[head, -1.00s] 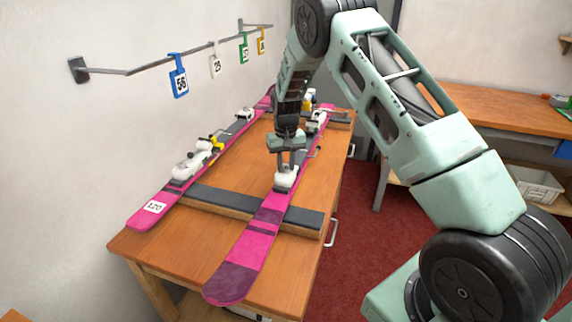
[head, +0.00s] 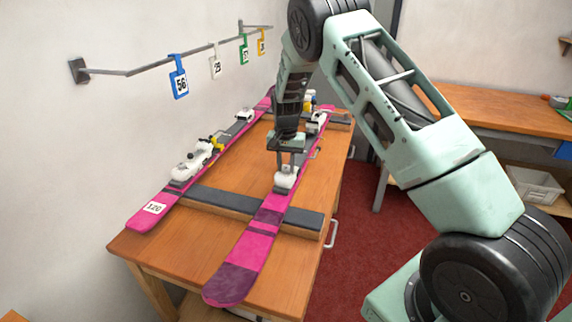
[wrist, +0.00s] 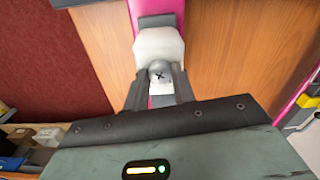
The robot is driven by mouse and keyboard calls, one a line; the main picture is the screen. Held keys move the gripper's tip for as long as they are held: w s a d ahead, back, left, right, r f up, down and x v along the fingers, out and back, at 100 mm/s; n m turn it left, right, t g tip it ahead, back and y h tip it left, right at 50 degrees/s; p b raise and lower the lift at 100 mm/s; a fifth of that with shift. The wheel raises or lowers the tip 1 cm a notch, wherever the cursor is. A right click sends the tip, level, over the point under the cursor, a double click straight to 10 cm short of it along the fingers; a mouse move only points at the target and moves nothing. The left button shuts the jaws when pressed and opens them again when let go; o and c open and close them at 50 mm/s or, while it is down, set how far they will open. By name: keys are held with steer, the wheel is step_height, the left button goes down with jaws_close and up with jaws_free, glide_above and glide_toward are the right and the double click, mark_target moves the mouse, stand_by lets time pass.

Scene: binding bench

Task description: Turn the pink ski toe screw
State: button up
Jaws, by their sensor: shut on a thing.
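Two pink skis lie on the bench. My gripper is over the toe piece of the right-hand pink ski (head: 240,262). The white toe piece (head: 284,181) shows under my fingers, and also in the wrist view (wrist: 158,43). There a round grey screw head (wrist: 159,71) with a dark cross slot sits between my fingertips. My gripper (head: 286,166) points down and is shut on the screw, one finger on each side. The screw is hidden behind the fingers in the head view.
The other pink ski (head: 148,216), tagged 120, lies at the left with its own white binding and a yellow-handled item (head: 218,139). A dark-topped ski support (head: 222,202) crosses the bench (head: 170,262). Numbered tags hang from a wall rail (head: 215,45).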

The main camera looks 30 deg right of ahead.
mark_target(286, 168)
steer(key=o, duration=1)
steer(key=shift+r, duration=0.1)
step_height(286, 168, up, 17)
steer(key=b, duration=0.2)
steer(key=shift+r+b, duration=0.15)
steer(key=shift+b, duration=0.25)
